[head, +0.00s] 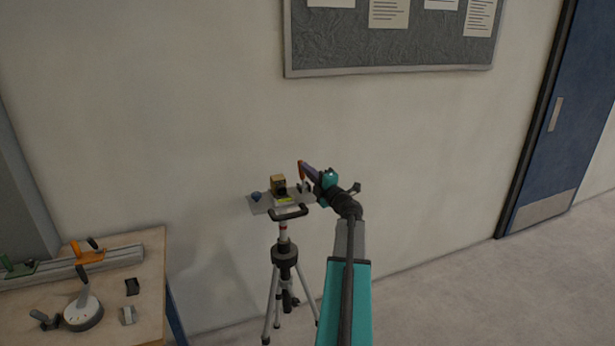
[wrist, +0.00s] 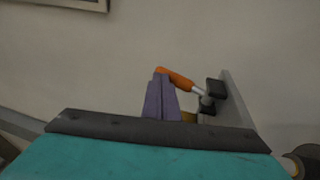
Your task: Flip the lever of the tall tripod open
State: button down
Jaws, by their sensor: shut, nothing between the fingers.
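The tall tripod (head: 285,254) stands against the wall with a grey plate (head: 259,206) on top. The lever's orange handle (head: 300,169) rises at the plate's right end. In the wrist view the orange handle (wrist: 178,79) slants up to the left from a metal rod and black mount beside the grey plate (wrist: 236,100). My gripper (head: 303,166) is at the lever, its purple fingers together and empty. In the wrist view the fingertips (wrist: 160,76) overlap the handle's left end; I cannot tell if they touch.
A wooden table (head: 140,262) at the lower left holds a rail with an orange lever and a green one, a round base and small dark parts. Floor at the right is clear.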

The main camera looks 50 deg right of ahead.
jog(key=shift+w+d+r, duration=0.15)
jog(key=shift+w+d, duration=0.05)
jog(key=shift+w, duration=0.05)
jog(key=shift+r, duration=0.1)
dwell(0.3)
jog(key=s+a+r, duration=0.2)
jog(key=s, duration=0.4)
jog(key=s+a+r+b, duration=0.1)
jog(key=s+a+r, duration=0.1)
jog(key=s, duration=0.4)
jog(key=shift+r, duration=0.85)
jog(key=shift+s, duration=0.1)
